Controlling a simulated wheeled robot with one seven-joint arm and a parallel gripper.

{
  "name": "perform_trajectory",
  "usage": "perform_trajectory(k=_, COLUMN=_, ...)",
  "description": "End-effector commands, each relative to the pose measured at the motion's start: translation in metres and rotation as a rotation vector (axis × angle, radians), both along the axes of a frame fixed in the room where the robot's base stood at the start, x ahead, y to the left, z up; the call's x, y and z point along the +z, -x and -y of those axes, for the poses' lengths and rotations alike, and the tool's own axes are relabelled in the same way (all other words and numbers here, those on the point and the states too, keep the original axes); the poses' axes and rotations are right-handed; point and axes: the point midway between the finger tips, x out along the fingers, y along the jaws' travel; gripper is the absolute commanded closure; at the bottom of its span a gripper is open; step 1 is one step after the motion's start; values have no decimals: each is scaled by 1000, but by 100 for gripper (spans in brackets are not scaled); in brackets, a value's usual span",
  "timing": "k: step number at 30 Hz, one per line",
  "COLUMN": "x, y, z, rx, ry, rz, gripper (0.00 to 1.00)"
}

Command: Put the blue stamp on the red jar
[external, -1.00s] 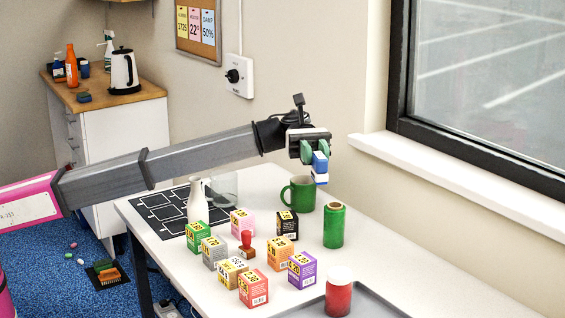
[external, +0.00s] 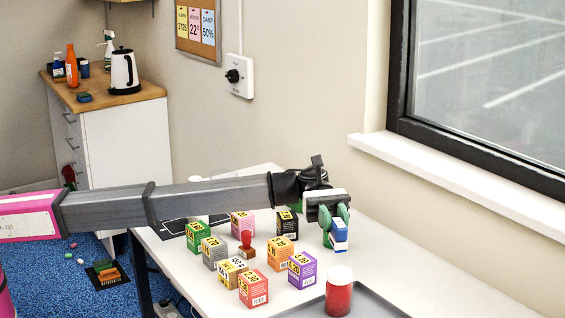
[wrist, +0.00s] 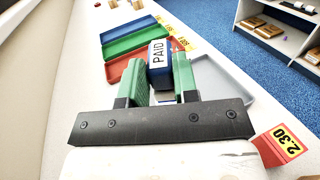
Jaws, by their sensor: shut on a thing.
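My gripper (external: 336,222) has green fingers and is shut on the blue stamp (external: 339,236), a blue block with a white band, held above the table. In the wrist view the blue stamp (wrist: 160,57) sits between the green fingers, and its white side reads PAID. The stamp is apart from the jar, farther back in the external view. I cannot make out the jar in the wrist view.
Several small price-labelled boxes, such as the purple one (external: 302,270) and the red one (external: 253,288), stand left of the jar. A red-handled stamp (external: 246,245) stands among them. The wrist view shows blue, green (wrist: 133,42), red and grey (wrist: 222,82) trays.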

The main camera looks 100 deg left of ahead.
Motion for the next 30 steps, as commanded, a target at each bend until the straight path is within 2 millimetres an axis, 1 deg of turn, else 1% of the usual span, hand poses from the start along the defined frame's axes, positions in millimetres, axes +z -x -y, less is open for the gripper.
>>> perform_trajectory(k=1, x=-4, y=-5, z=6, rx=0, ry=0, rz=0, gripper=96)
perform_trajectory(k=5, x=-10, y=-9, z=14, rx=0, ry=0, rz=1, gripper=96)
perform_trajectory(k=8, x=-14, y=-10, z=15, rx=0, ry=0, rz=0, gripper=96)
perform_trajectory(k=10, x=-20, y=-9, z=15, rx=0, ry=0, rz=-1, gripper=96)
perform_trajectory(k=15, x=-43, y=-9, z=15, rx=0, ry=0, rz=-1, gripper=96)
perform_trajectory(k=18, x=-51, y=-9, z=15, rx=0, ry=0, rz=0, gripper=96)
perform_trajectory(k=28, x=-53, y=-9, z=15, rx=0, ry=0, rz=0, gripper=96)
perform_trajectory(k=29, x=-53, y=-9, z=15, rx=0, ry=0, rz=0, gripper=69)
perform_trajectory(k=30, x=-53, y=-9, z=15, rx=0, ry=0, rz=0, gripper=56)
